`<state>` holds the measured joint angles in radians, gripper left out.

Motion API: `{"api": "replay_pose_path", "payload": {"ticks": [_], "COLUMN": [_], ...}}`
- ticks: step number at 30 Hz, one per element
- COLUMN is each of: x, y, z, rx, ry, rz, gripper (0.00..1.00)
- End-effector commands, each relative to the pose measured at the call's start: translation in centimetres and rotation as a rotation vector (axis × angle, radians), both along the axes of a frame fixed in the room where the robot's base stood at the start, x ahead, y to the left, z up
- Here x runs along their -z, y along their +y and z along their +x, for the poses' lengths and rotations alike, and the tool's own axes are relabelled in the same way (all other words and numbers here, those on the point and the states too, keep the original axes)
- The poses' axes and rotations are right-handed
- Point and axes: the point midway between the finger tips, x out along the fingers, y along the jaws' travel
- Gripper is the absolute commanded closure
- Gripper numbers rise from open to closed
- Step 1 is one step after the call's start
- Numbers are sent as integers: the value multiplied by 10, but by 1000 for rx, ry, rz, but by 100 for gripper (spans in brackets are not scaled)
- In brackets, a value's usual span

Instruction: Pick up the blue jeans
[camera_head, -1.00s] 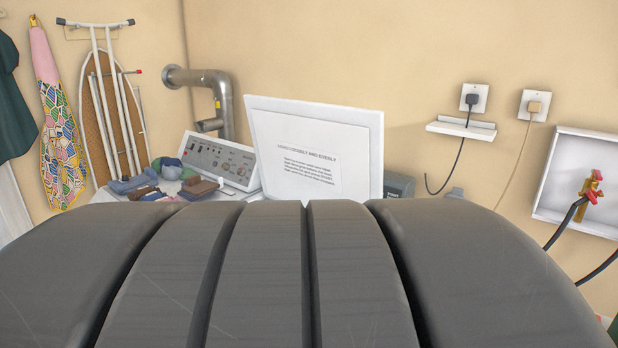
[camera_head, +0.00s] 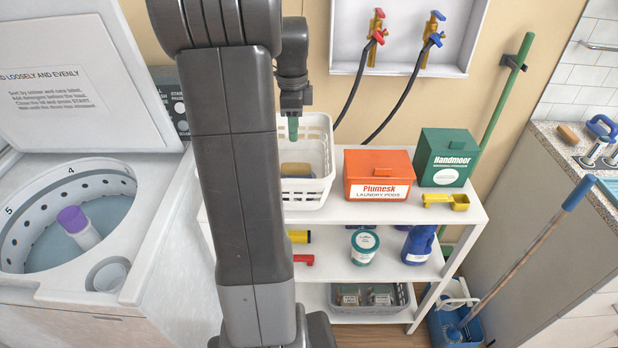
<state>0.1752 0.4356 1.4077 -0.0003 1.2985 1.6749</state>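I do not see any blue jeans in the current view. My gripper (camera_head: 293,128) points down over a white basket (camera_head: 305,194) on top of the shelf unit. Only a small green end shows below the dark wrist, so I cannot tell whether it is open or shut. A tan and dark item (camera_head: 297,170) lies in the basket below it. My arm hides the left part of the basket.
An open top-loading washer (camera_head: 150,215) stands at left. On the white shelf unit (camera_head: 405,212) are an orange Plumesk box (camera_head: 378,172), a green Handmoor box (camera_head: 446,158) and a yellow scoop (camera_head: 446,201). A blue-handled mop (camera_head: 530,250) leans at right.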

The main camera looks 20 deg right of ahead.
Motion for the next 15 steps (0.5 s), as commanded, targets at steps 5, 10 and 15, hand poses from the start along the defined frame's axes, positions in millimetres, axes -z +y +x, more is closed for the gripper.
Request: {"api": "replay_pose_path", "payload": {"ticks": [5,10,15], "x": [31,63,80], "y": [0,0,0], "z": [-1,-1,0], "rx": [4,2,2], "ry": [5,5,2], "rz": [1,1,1], "gripper": [62,62,62]}}
